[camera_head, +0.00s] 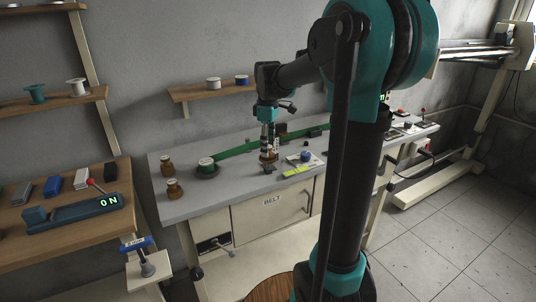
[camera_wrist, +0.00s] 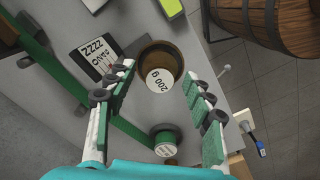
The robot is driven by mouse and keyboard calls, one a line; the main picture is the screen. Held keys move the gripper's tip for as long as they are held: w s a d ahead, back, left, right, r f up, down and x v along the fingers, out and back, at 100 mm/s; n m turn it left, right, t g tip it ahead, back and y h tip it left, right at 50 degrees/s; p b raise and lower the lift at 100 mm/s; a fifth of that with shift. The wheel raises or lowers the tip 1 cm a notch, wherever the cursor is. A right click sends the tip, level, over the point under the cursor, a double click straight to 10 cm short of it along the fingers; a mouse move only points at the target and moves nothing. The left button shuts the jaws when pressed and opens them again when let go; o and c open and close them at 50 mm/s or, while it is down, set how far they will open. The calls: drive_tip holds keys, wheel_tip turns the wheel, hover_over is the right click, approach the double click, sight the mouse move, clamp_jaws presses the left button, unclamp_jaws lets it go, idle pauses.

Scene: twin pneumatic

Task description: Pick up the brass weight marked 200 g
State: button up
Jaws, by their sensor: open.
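The brass weight marked 200 g (camera_wrist: 159,55) is a brown round piece with a white label, in the upper middle of the wrist view. In the head view a small brown weight (camera_head: 268,158) stands on the grey bench directly under my gripper (camera_head: 268,143). In the wrist view my gripper (camera_wrist: 157,78) is open and empty. Its teal-padded fingers lie to the left and right of the weight, with gaps on both sides. I cannot tell the exact height of the fingertips above it.
Two more brown weights (camera_head: 173,189) stand at the bench's left end. A green strip (camera_head: 238,149) runs along the bench from a green-and-white spool (camera_head: 206,162). A card (camera_wrist: 92,58) and lime block (camera_wrist: 171,8) lie near the weight. A wooden barrel (camera_wrist: 283,20) stands beyond the edge.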

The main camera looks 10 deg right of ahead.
drive_tip(key=shift+f, duration=0.55)
clamp_jaws()
